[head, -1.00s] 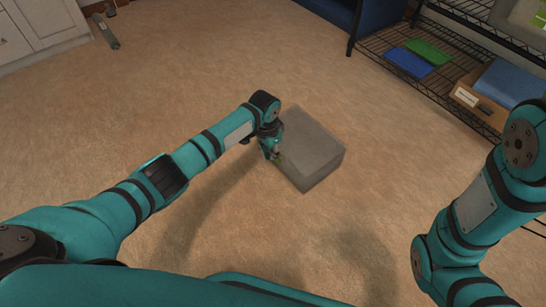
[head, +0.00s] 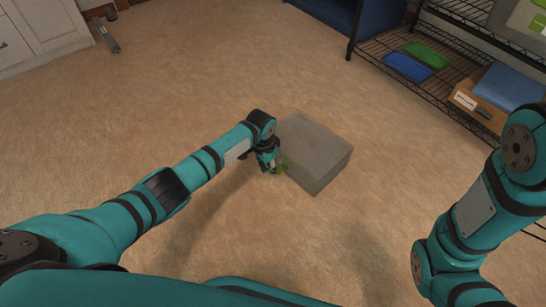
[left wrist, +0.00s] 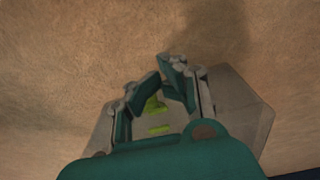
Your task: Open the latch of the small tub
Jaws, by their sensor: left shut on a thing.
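The small tub (head: 318,150) is a grey, closed box on the floor, just right of my left gripper in the head view. Its green latch (head: 285,162) shows at the tub's left side, beside my fingers. My left gripper (head: 274,169) is shut on the latch. In the left wrist view, the two fingers (left wrist: 172,85) stand on either side of the bright green latch parts (left wrist: 153,105), and the grey tub (left wrist: 238,108) shows behind them. The fingers hide part of the latch. My right arm shows at the right, but its gripper is out of view.
A black wire shelf (head: 440,95) at the upper right holds a green item (head: 427,53), a blue item (head: 407,66) and a cardboard box (head: 480,104). A white cabinet (head: 35,30) stands at the upper left. The carpet around the tub is clear.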

